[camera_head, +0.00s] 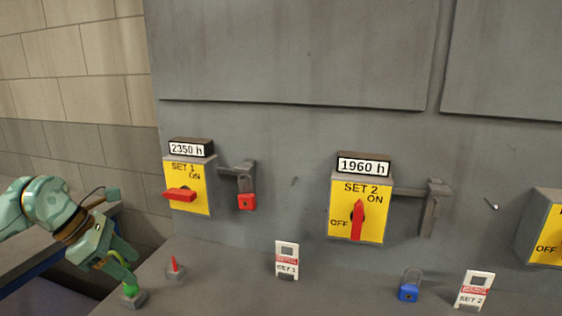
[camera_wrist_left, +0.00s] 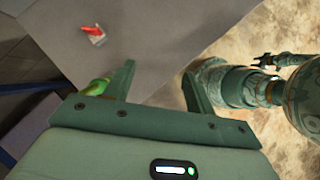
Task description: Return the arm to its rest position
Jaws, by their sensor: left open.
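My left gripper (camera_head: 122,272) is at the lower left of the head view, pointing down at the left end of the grey ledge. It is open; in the left wrist view its two fingers (camera_wrist_left: 158,85) stand apart with nothing held between them. A green-topped piece on a small grey base (camera_head: 131,292) is just below the fingertips in the head view. Its green top (camera_wrist_left: 96,87) shows beside the left finger in the wrist view, partly hidden; I cannot tell whether they touch. Patterned green arm links of mine show at the right of the wrist view; no right gripper is clearly made out.
A red-tipped piece (camera_head: 174,268) stands close to the gripper. The SET 1 switch box (camera_head: 187,190), a red padlock (camera_head: 247,201), the SET 2 box (camera_head: 345,220), a blue padlock (camera_head: 408,292) and tags (camera_head: 287,260) are to the right. A blue-edged bench (camera_head: 40,262) is left.

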